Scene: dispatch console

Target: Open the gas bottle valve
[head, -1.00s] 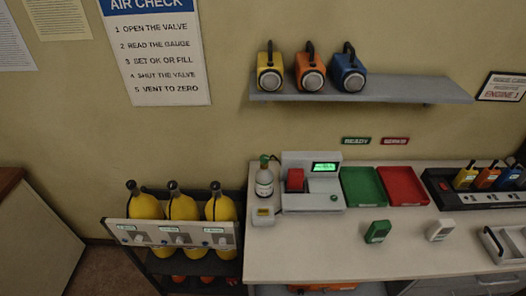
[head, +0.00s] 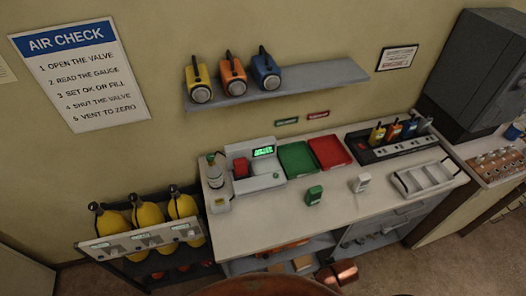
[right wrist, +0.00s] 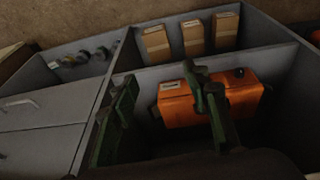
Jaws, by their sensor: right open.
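Several yellow gas bottles with dark tops (head: 146,214) stand side by side in a dark rack at the left of the console in the head view. A pale panel (head: 140,242) with green-lit labels and small grey fittings runs across their front. I cannot tell from the small fittings how each valve is set. My right gripper (right wrist: 160,82) shows in the right wrist view with two green fingers apart and nothing between them. It is in front of the console's lower shelves, away from the bottles. My left gripper is not in view.
The console top (head: 270,228) carries a tester (head: 255,170), a green tray (head: 297,159) and a red tray (head: 330,152). An orange case (right wrist: 180,104) lies on the lower shelf close by my right fingers. A wall shelf (head: 290,90) holds lamps.

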